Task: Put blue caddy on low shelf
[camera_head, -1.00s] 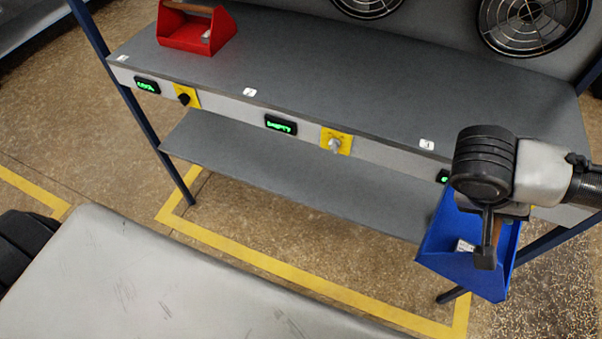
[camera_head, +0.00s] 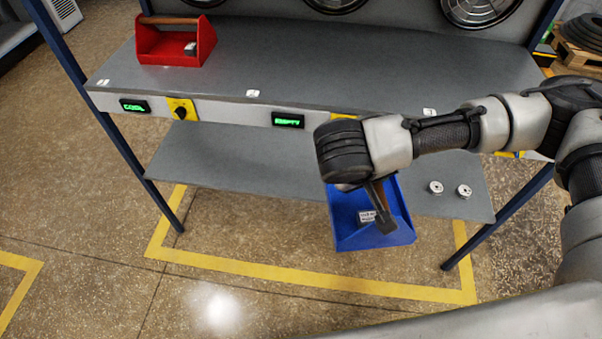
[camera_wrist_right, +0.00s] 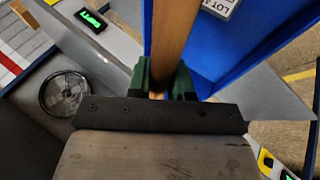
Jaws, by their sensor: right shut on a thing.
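The blue caddy (camera_head: 352,226) hangs from my right gripper (camera_head: 379,208) in front of the low shelf. A small labelled block (camera_head: 367,217) sits inside it. My right gripper is shut on the caddy's wooden handle, which also shows between the fingers in the right wrist view (camera_wrist_right: 165,85). The grey low shelf (camera_head: 240,165) runs under the upper bench; the caddy overlaps its front edge in the head view, and I cannot tell whether they touch. My left gripper is not in view.
A red caddy (camera_head: 172,46) stands on the upper bench (camera_head: 300,60) at left. Two small round pieces (camera_head: 450,189) lie on the right end of the low shelf. The shelf's left and middle are clear. Blue legs (camera_head: 502,229) stand at the sides.

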